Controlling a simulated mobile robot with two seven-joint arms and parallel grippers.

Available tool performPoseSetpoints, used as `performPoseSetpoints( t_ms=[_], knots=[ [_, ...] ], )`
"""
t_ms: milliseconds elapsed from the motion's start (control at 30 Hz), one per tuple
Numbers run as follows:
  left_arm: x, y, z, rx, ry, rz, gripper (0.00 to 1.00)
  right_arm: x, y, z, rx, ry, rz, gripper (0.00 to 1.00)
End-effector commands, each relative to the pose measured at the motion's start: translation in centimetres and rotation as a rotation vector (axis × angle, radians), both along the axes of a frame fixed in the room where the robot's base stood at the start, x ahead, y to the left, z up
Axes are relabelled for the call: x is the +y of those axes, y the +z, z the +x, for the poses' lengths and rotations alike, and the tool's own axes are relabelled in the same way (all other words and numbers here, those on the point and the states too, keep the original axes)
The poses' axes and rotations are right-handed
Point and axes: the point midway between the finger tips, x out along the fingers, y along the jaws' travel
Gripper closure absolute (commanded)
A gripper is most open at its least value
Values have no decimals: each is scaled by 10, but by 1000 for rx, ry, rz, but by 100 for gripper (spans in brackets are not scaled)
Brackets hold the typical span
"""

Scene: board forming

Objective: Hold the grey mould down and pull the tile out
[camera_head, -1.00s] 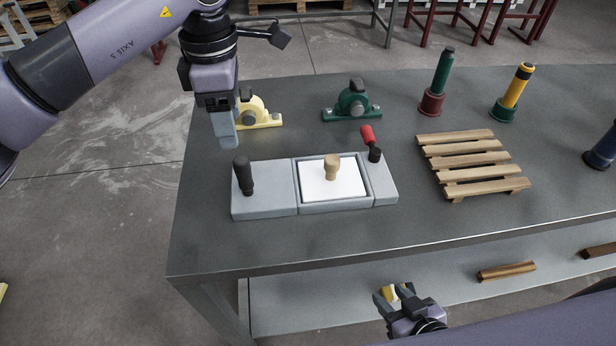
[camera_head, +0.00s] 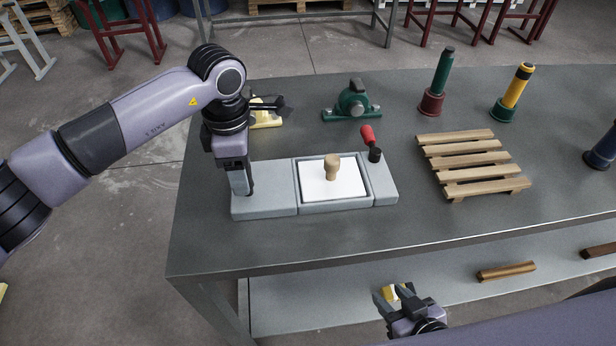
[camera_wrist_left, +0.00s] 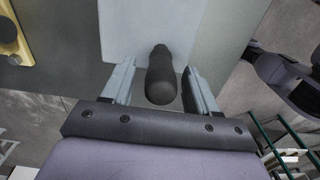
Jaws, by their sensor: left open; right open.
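The grey mould (camera_head: 264,207) lies on the workbench, with a white tile (camera_head: 346,187) in its square recess. The tile has a wooden knob (camera_head: 331,167) on top. A lever with a red grip (camera_head: 368,136) stands at the mould's right end. My left gripper (camera_head: 241,190) is at the mould's left end, over its black handle. In the left wrist view the black handle (camera_wrist_left: 160,76) stands between the two open fingers, with gaps visible beside it. My right gripper (camera_head: 392,292) is open and empty, low in front of the bench edge.
A slatted wooden pallet (camera_head: 470,165) lies right of the mould. A green clamp-like block (camera_head: 352,103) and a yellow one (camera_head: 266,113) stand behind it. Green and yellow posts (camera_head: 512,92) stand at the back right. A lower shelf (camera_head: 300,300) holds wood pieces.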

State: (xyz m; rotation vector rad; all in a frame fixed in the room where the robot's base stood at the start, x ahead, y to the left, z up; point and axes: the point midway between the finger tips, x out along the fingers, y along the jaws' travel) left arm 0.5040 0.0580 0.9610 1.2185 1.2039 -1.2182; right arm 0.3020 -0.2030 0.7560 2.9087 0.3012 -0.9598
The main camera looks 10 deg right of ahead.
Motion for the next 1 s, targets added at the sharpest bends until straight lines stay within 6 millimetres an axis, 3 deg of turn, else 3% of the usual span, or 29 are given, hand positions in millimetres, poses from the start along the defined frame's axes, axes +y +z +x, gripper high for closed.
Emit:
performPoseSetpoints(
  t_ms=[233,267,400,433,1000],
  knots=[
    [0,-1,0,0,-1,0,41,0,0,0,0,0,0,57],
    [0,-1,0,0,-1,0,48,0,0,0,0,0,0,57],
    [0,-1,0,0,-1,0,93,0,0,0,0,0,0,57],
    [0,-1,0,0,-1,0,99,0,0,0,0,0,0,57],
    [0,-2,0,0,0,0,99,0,-2,0,0,-1,1,57]
  ],
)
